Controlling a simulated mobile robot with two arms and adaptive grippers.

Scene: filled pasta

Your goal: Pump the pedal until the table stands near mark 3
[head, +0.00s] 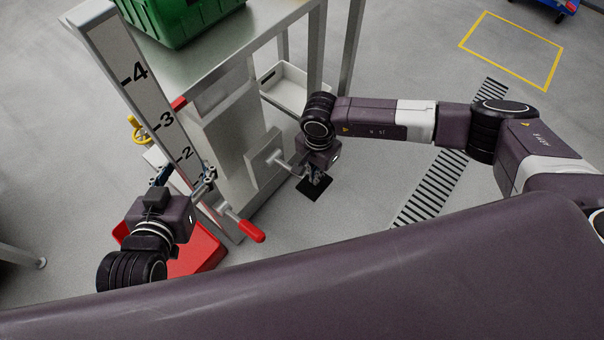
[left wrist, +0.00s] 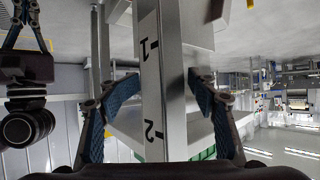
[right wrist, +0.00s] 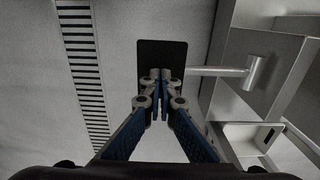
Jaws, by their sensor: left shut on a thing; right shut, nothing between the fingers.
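The black pedal plate (head: 313,188) sits low beside the grey lift column on a metal arm; it also shows in the right wrist view (right wrist: 150,50). My right gripper (head: 318,178) is shut and empty, its tips over the pedal; contact is unclear. The grey scale post (head: 128,75) carries marks 4, 3 and 2 in the head view. A red piece (head: 178,103) shows at the post's edge close to mark 3. My left gripper (head: 184,178) is shut on the post near mark 2, fingers on both sides. The metal table (head: 240,38) stands behind the post.
A green crate (head: 180,22) is on the table. A red-gripped lever (head: 245,230) sticks out near the column foot, above a red tray (head: 208,250). A white bin (head: 285,88) is beyond the column. Floor right of the pedal is clear, with a striped grate (head: 430,190).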

